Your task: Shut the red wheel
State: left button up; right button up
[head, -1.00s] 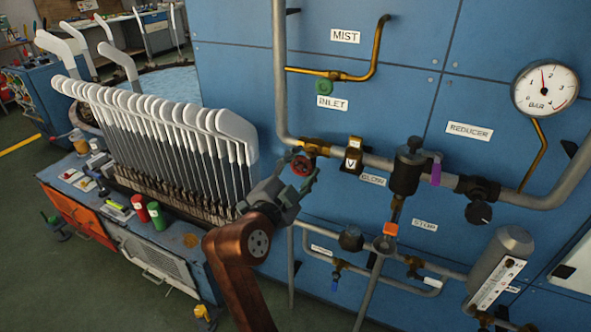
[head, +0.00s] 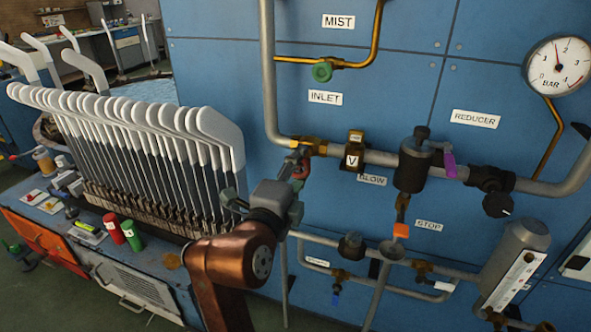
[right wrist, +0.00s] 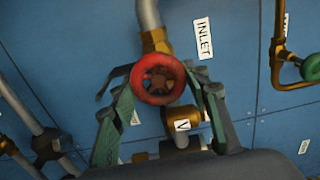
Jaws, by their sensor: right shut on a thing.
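The red wheel (head: 302,170) is a small round handwheel on the brass fitting at the bend of the grey pipe, below the INLET label. In the head view it is partly hidden behind my right gripper (head: 294,178). The right wrist view shows the red wheel (right wrist: 158,79) face-on, with a finger of my right gripper (right wrist: 161,88) on its left and right sides. The fingers are shut on its rim. My left gripper is in neither view.
A green wheel (head: 322,72) is on the brass pipe above. A brass V block (head: 351,155) and the reducer valve (head: 411,168) sit right of the red wheel. A row of white-topped sock boards (head: 150,150) stands close on the left.

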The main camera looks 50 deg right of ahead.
jog(key=shift+f, duration=0.15)
dwell(0.3)
jog(key=o, duration=1.2)
jog(key=shift+c, duration=0.2)
jog(key=v, duration=1.2)
jog(key=shift+w, duration=0.1)
